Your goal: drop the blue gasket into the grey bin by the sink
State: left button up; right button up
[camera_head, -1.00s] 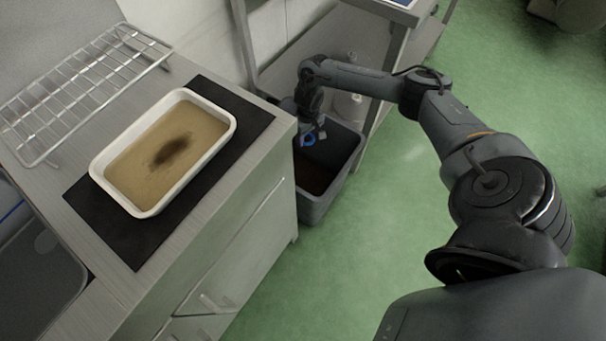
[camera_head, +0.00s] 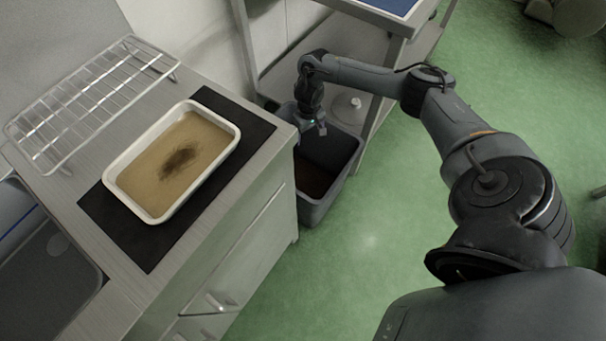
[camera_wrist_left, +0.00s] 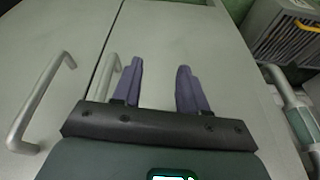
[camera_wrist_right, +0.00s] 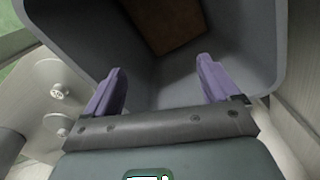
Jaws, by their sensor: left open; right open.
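The grey bin (camera_head: 322,206) stands on the floor between the counter and a shelf unit, with a brown bottom. My right gripper (camera_head: 318,127) is open and empty above the bin's mouth. In the right wrist view, its two purple fingers (camera_wrist_right: 160,74) are apart, with the bin's inner walls (camera_wrist_right: 236,40) beyond them. The blue gasket shows in no view now; I cannot tell where in the bin it lies, if it is there. My left gripper (camera_wrist_left: 160,70) is open and empty in front of grey cabinet doors, and is outside the head view.
A white tray (camera_head: 117,165) with tan contents sits on a dark mat (camera_head: 130,236) on the counter. A wire rack (camera_head: 95,98) is behind it and the sink (camera_head: 45,272) is at lower left. Green floor (camera_head: 400,220) is clear right of the bin.

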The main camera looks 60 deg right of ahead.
notch_tip(320, 180, up, 6)
jog(key=p, duration=0.3)
jog(key=shift+r, duration=0.1)
dwell(0.4)
